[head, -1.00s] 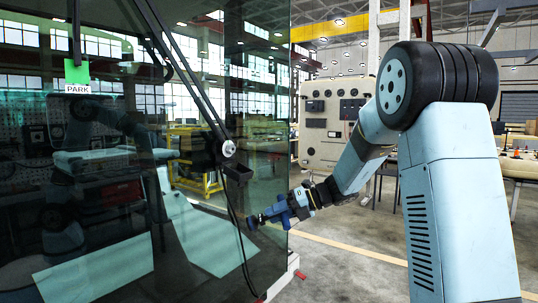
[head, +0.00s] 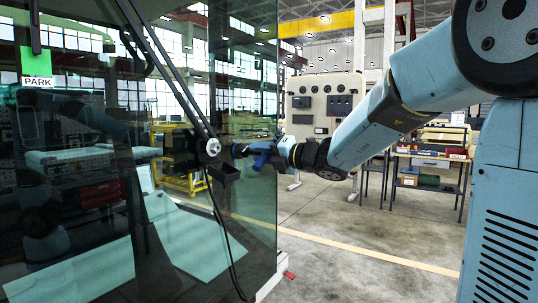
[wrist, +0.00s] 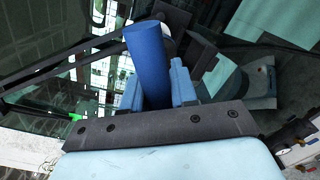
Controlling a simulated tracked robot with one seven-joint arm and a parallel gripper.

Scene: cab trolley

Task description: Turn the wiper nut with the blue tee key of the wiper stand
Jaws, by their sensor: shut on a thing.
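The wiper nut (head: 212,147) is a pale round piece at the pivot of the black wiper arm on the dark glass. My gripper (head: 272,155) is shut on the blue tee key (head: 260,149), right of the nut and at about its height. The key's tip points left at the nut, with a small gap in the head picture; whether they touch in depth I cannot tell. In the wrist view the key's thick blue bar (wrist: 148,60) stands between my blue fingers (wrist: 157,88) and largely hides what lies behind it.
The large glass pane (head: 250,90) fills the left, with the wiper arm (head: 165,62) across it. A black bracket (head: 226,174) juts out below the nut. A green PARK card (head: 37,64) is at upper left. A workbench (head: 432,155) stands at right; floor between is open.

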